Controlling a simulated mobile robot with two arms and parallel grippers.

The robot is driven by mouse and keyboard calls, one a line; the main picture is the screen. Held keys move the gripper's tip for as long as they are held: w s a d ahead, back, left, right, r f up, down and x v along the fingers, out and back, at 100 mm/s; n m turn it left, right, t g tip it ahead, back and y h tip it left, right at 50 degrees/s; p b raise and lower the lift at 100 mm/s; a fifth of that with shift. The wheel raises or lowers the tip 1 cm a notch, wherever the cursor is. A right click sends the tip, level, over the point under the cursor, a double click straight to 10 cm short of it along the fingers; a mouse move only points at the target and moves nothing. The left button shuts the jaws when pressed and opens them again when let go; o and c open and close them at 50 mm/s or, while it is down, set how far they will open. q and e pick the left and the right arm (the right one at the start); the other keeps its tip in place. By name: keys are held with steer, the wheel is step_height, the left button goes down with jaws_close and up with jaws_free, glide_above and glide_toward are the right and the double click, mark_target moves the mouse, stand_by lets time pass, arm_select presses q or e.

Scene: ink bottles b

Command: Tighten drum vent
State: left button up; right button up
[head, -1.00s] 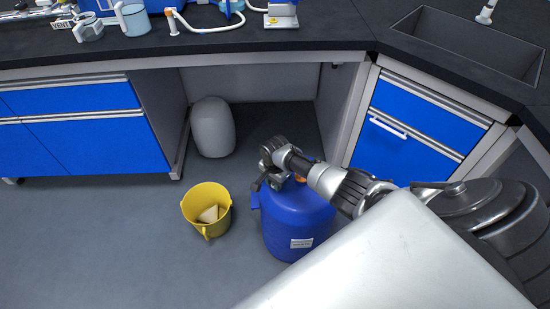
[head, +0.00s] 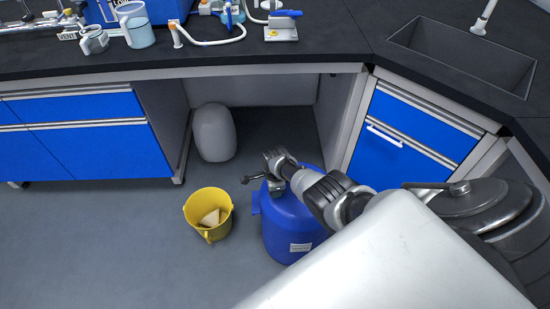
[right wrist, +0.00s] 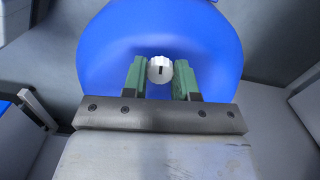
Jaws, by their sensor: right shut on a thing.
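In the right wrist view the drum (right wrist: 105,60) fills the upper middle. A round white vent cap (right wrist: 160,65) with a ribbed edge and a dark slot sits on it. My right gripper (right wrist: 160,77) is shut on the cap, one green finger at each side. The cap is hidden in the head view. My left gripper is not in view.
A yellow bucket (head: 207,221) with a pale item inside stands left of the drum. A grey rounded container (head: 214,132) stands behind, under the bench. Blue cabinets (head: 87,150) flank the opening. The floor at front left is clear.

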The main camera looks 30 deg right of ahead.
steer(key=shift+m, duration=0.7)
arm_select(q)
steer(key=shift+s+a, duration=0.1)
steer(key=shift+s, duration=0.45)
arm_select(e)
steer(key=o, duration=0.9)
steer(key=shift+o, duration=0.2)
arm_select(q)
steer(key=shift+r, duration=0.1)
arm_select(e)
steer(key=shift+r, duration=0.15)
